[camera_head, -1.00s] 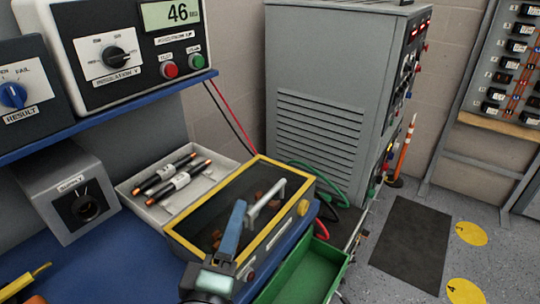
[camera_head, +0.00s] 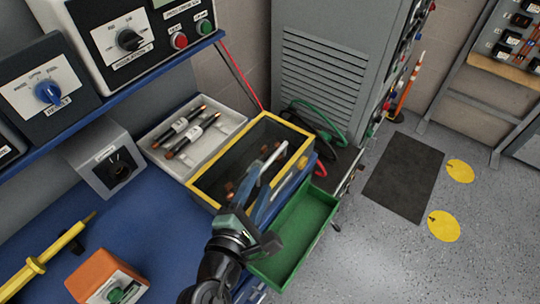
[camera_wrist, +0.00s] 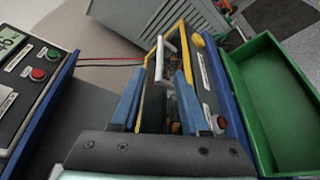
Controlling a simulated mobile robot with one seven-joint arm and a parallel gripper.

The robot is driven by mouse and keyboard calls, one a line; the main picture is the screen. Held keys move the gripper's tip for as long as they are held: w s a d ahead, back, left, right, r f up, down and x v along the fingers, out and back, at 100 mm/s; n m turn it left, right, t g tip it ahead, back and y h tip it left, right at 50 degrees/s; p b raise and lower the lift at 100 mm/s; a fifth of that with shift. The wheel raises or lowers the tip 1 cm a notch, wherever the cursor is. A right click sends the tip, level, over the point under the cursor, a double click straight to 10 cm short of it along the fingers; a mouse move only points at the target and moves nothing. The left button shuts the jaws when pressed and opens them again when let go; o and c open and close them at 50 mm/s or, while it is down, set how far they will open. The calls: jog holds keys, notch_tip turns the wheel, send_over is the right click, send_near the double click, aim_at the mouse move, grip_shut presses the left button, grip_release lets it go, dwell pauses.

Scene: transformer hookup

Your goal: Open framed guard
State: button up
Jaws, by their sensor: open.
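The framed guard is a yellow-edged cover (camera_head: 234,145) on top of a box on the blue bench. A pale bar handle (camera_head: 273,161) stands on it, and brown parts show inside the box. In the wrist view the handle (camera_wrist: 160,58) lies ahead of and between my two blue fingers. My gripper (camera_head: 265,186) is open above the near right part of the guard; it also shows in the wrist view (camera_wrist: 163,88). I cannot tell whether a finger touches the handle. My gripper hides the guard's near right corner.
A green open drawer (camera_head: 300,228) juts out right of the box. A grey tray (camera_head: 160,135) with dark rods lies behind left. A blue shelf edge (camera_head: 110,97) with instruments overhangs at left. A grey cabinet (camera_head: 330,75) stands behind. An orange box (camera_head: 105,275) sits near front left.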

aim_at(267, 167)
jog(key=x, duration=0.8)
jog(key=shift+w, duration=0.1)
grip_shut()
dwell(1.2)
